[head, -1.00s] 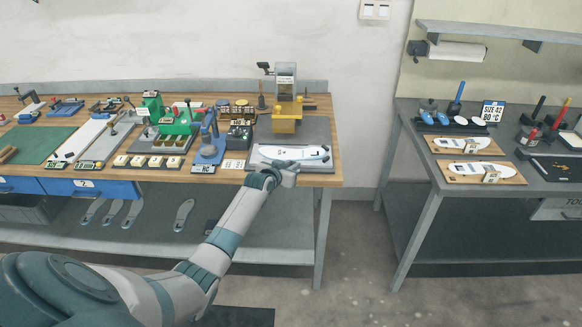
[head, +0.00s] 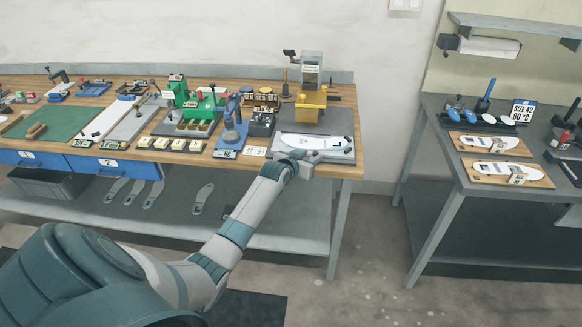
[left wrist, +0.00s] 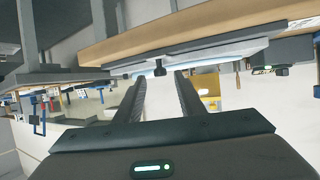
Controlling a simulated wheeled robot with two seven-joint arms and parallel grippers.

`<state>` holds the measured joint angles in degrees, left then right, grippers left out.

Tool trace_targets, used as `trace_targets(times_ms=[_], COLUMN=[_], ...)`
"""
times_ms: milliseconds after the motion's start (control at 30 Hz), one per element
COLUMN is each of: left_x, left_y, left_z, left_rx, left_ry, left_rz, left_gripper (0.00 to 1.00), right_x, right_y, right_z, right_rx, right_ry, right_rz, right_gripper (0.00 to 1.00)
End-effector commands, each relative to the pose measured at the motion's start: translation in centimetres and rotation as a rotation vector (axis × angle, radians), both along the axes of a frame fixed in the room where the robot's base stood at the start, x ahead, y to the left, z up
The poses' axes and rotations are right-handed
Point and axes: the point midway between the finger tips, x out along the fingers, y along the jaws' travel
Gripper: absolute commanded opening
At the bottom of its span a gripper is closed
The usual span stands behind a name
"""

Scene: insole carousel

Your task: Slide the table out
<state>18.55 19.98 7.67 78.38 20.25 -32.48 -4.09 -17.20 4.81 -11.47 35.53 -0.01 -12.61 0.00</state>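The table (head: 285,153) is a flat plate at the front right corner of the wooden bench, below the yellow press (head: 311,103). A white insole shape (head: 312,143) lies on it. My left gripper (head: 299,156) is at the table's front edge; its fingertips are hard to make out in the head view. In the left wrist view, which looks upside down, the two fingers (left wrist: 160,85) are apart. A small dark knob (left wrist: 160,69) on the plate's edge shows between the fingertips. I cannot tell whether they touch it. My right gripper is not in view.
Fixtures, labels and a blue-based stand (head: 232,130) fill the bench (head: 352,172) left of the table. A second bench (head: 450,190) with two insole boards stands to the right, across a floor gap.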

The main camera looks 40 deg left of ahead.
Motion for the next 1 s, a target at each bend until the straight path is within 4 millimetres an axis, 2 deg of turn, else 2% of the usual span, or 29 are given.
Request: trace_targets(times_ms=[500,800,1000], left_x=[-6.7,-10.8,-12.8], left_y=[-1.0,-1.7,-2.0], left_z=[2.6,4.4,5.4], left_rx=[0.001,0.003,0.003], left_ry=[-0.001,-0.002,-0.003], left_rz=[0.001,0.0,0.0], left_gripper=[0.36,0.36,0.36], right_x=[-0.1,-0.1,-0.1], right_y=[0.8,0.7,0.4], right_z=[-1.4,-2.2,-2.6], right_rx=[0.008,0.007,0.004], right_ry=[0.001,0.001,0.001], right_rz=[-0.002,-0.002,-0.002], right_gripper=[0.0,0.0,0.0])
